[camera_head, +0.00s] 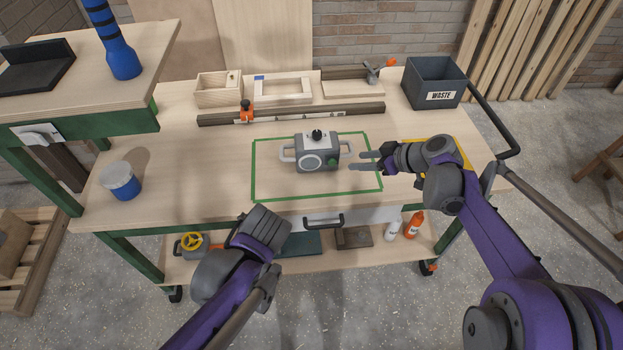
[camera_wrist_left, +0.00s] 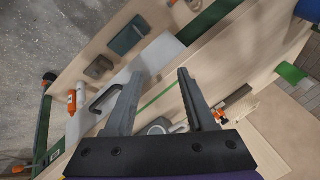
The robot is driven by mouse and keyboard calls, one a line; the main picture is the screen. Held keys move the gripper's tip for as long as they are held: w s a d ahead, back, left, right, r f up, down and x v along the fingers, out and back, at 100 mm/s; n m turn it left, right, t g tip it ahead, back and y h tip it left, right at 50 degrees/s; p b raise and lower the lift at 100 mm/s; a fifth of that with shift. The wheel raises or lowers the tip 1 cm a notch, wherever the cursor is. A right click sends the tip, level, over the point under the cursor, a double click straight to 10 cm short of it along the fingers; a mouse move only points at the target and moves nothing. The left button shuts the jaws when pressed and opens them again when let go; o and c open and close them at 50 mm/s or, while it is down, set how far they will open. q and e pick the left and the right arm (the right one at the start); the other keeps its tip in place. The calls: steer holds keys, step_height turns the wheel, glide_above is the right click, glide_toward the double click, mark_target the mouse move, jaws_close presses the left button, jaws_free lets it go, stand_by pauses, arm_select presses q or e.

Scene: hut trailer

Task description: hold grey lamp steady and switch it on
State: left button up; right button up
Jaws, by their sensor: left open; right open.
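The grey lamp (camera_head: 305,146) stands upright on the workbench inside a green taped outline (camera_head: 256,185). It has a side handle at each end, a black knob on top, a round lens and a green button on its front. My right gripper (camera_head: 358,162) is open and empty just right of the lamp, its fingers pointing at the right handle, apart from it. My left gripper (camera_head: 264,222) is in front of the bench's front edge, its fingers mostly hidden in the head view. In the left wrist view its jaws (camera_wrist_left: 160,75) are open and empty, with part of the lamp (camera_wrist_left: 158,126) showing between them.
A clamp rail (camera_head: 290,114), wooden boxes (camera_head: 218,90) and a waste bin (camera_head: 433,82) line the back of the bench. A blue-white tub (camera_head: 121,182) stands at the left. A drawer handle (camera_head: 323,220) sticks out in front. The bench left of the lamp is clear.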

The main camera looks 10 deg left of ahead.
mark_target(284, 158)
arm_select(q)
steer(key=w+y, duration=0.2)
steer(key=w, duration=0.2)
steer(key=w+m+t+y, duration=0.1)
steer(key=w+y, duration=0.1)
steer(key=w, duration=0.3)
steer(key=w+f+m+y, duration=0.1)
steer(key=w, duration=0.3)
steer(key=shift+w+a+t+y, duration=0.2)
steer(key=shift+w+t+y, duration=0.1)
steer(key=shift+y, duration=0.1)
steer(key=w+d+y, duration=0.1)
steer(key=w+f+t+y, duration=0.1)
steer(key=w, duration=0.1)
steer(key=w+d+m, duration=0.1)
steer(key=shift+w+d+f+t+y, duration=0.2)
steer(key=shift+w+d+t+y, duration=0.1)
steer(key=shift+d+t+y, duration=0.1)
steer(key=w+d+y, duration=0.1)
steer(key=w+d+f+t+y, duration=0.1)
steer(key=d, duration=0.1)
steer(key=shift+d+f+m+t, duration=0.1)
steer(key=shift+m+t, duration=0.2)
steer(key=shift+d+f+t, duration=0.15)
steer(key=shift+d+t, duration=0.15)
steer(key=shift+d, duration=0.2)
steer(key=shift+y, duration=0.3)
steer(key=x, duration=1)
steer(key=shift+w+a, duration=0.3)
steer(key=shift+w, duration=0.05)
